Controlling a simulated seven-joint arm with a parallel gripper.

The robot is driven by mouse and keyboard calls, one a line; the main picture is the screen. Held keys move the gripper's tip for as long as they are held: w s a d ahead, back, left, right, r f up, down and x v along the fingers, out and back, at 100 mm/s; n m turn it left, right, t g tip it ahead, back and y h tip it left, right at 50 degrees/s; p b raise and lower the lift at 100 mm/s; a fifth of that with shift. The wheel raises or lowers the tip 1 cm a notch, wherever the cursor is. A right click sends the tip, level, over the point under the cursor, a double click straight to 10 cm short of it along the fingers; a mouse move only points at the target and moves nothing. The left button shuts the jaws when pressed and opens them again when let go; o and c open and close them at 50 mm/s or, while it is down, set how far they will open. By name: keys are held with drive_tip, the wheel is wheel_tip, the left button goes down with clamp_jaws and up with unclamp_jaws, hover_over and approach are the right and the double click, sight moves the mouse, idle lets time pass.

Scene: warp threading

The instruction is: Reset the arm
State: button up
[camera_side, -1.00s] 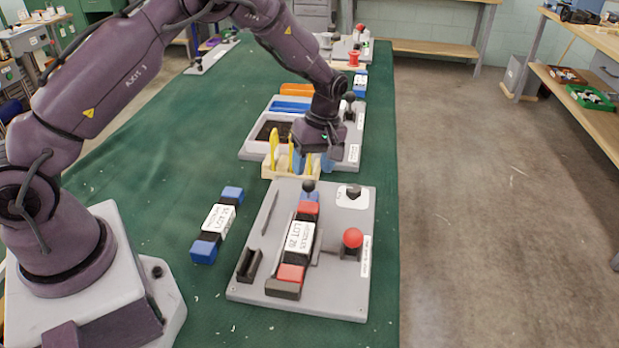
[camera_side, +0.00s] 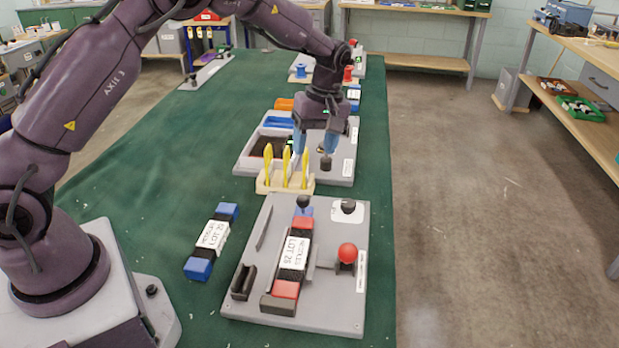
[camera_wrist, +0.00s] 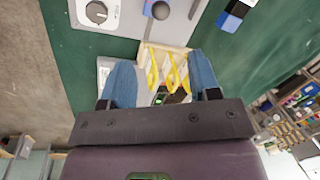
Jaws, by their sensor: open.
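My gripper (camera_side: 315,150) hangs above and slightly behind the wooden rack with its blue fingers pointing down, spread apart. In the wrist view my gripper (camera_wrist: 163,82) shows both blue fingers open, and the rack lies beyond them. The rack (camera_side: 265,185) holds several upright yellow tools (camera_side: 286,165). A dark knob-like piece (camera_side: 326,160) shows just below the right finger; I cannot tell what it belongs to. The fingers appear to hold nothing.
A grey board (camera_side: 335,300) in front carries a red-and-black "LOT 29" block (camera_side: 294,252), a red ball knob (camera_side: 347,252) and black knobs. A blue-ended block (camera_side: 212,241) lies left on the green mat (camera_side: 160,170). A tray unit (camera_side: 245,160) stands behind the rack.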

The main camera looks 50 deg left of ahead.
drive_tip(key=s+d+r+m+t, duration=0.2)
drive_tip(key=s+r+m+t, duration=0.2)
drive_tip(key=s, duration=0.9)
drive_tip(key=s+d+r+m+t, duration=0.2)
drive_tip(key=s+r+m+t, duration=0.1)
drive_tip(key=s+r+m, duration=0.7)
drive_tip(key=s+r, duration=0.3)
drive_tip(key=shift+s+d+m+t, duration=0.15)
drive_tip(key=shift+d+m+t, duration=0.2)
drive_tip(key=shift+m+t, duration=0.05)
drive_tip(key=shift+r, duration=0.1)
idle(0.8)
